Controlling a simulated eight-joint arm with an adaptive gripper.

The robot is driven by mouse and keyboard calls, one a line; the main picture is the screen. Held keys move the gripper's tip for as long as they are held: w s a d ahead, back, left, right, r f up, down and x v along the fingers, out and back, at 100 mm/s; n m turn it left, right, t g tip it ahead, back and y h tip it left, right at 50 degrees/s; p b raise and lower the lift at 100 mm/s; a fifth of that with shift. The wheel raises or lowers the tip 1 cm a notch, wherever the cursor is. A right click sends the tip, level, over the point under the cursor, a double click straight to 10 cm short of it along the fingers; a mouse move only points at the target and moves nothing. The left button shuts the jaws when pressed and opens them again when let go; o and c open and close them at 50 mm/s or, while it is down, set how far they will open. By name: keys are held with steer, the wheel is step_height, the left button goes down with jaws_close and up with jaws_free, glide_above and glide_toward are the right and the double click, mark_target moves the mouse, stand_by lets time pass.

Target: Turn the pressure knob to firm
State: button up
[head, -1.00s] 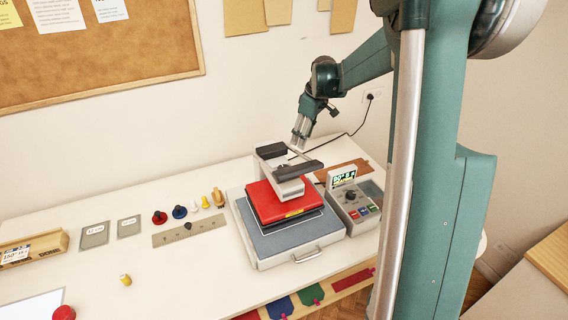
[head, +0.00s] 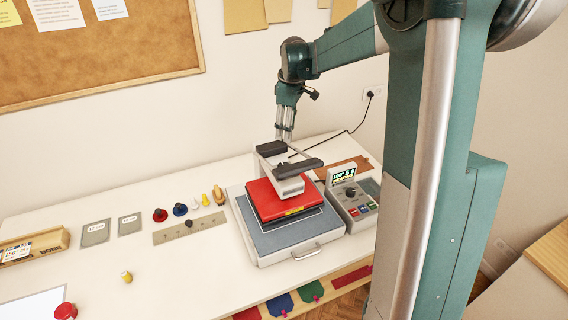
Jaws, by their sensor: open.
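The heat press (head: 287,190) stands on the table, with a red upper plate, a black handle (head: 297,170) and a blue-grey base. Beside it on the right is a control box (head: 361,210) with a small lit display (head: 342,174), coloured buttons and a dark round knob (head: 350,192). A grey plate (head: 166,236) with small marks and a dark knob-like piece (head: 189,224) lies left of the press. I cannot tell which knob sets the pressure. My gripper (head: 284,137) is open, pointing down behind the press top; its fingertips are partly hidden there.
Several coloured stamp-like pieces (head: 180,210) stand behind the grey plate. Two grey cards (head: 95,232), a wooden box (head: 34,247) and a small yellow-topped piece (head: 127,277) are farther left. A black cord runs to the wall socket.

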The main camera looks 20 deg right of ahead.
steer(key=s+a+n, duration=0.2)
steer(key=s, duration=0.2)
steer(key=s+a+r+n, duration=0.1)
steer(key=s+a+n, duration=0.1)
steer(key=s, duration=0.2)
steer(key=s+a+r+n, duration=0.1)
steer(key=s+a+n, duration=0.1)
steer(key=s, duration=0.2)
steer(key=shift+s+a+r, duration=0.2)
steer(key=shift+a+r, duration=0.05)
steer(key=shift+a, duration=0.1)
steer(key=shift+w+d+f, duration=0.1)
steer(key=shift+w+f, duration=0.05)
steer(key=shift+f, duration=1.8)
steer(key=shift+w+f, duration=0.15)
steer(key=shift+f, duration=1.8)
steer(key=c, duration=0.9)
